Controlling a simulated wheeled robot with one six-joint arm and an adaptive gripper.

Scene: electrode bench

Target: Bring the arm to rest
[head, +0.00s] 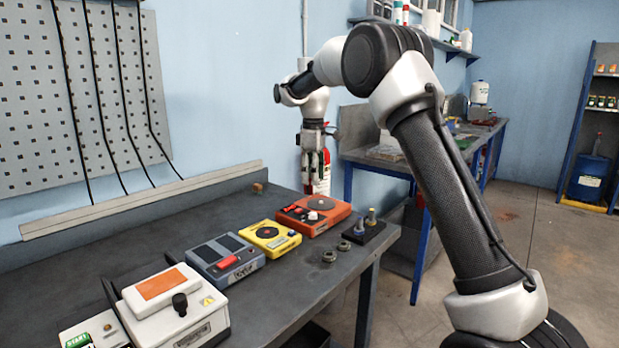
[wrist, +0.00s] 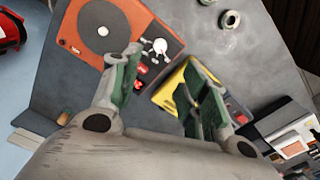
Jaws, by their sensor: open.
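My gripper (head: 314,172) hangs pointing down above the far end of the bench, near the orange device. In the wrist view my gripper (wrist: 160,92) is open, with its two green-padded fingers apart and nothing between them. The orange device (head: 329,221) lies below it, with a round dark plate and a red part on top; it also shows in the wrist view (wrist: 85,55). The yellow device (head: 288,241) sits beside it and shows partly behind the fingers in the wrist view (wrist: 168,94). My arm reaches up from the lower right and bends over toward the bench.
A blue-grey device (head: 225,262) and a white box with an orange panel (head: 180,306) stand nearer on the bench (head: 130,243). Two metal rings (head: 329,256) and a dark block with two posts (head: 363,233) lie near the right edge. A red extinguisher (head: 324,172) is behind my gripper.

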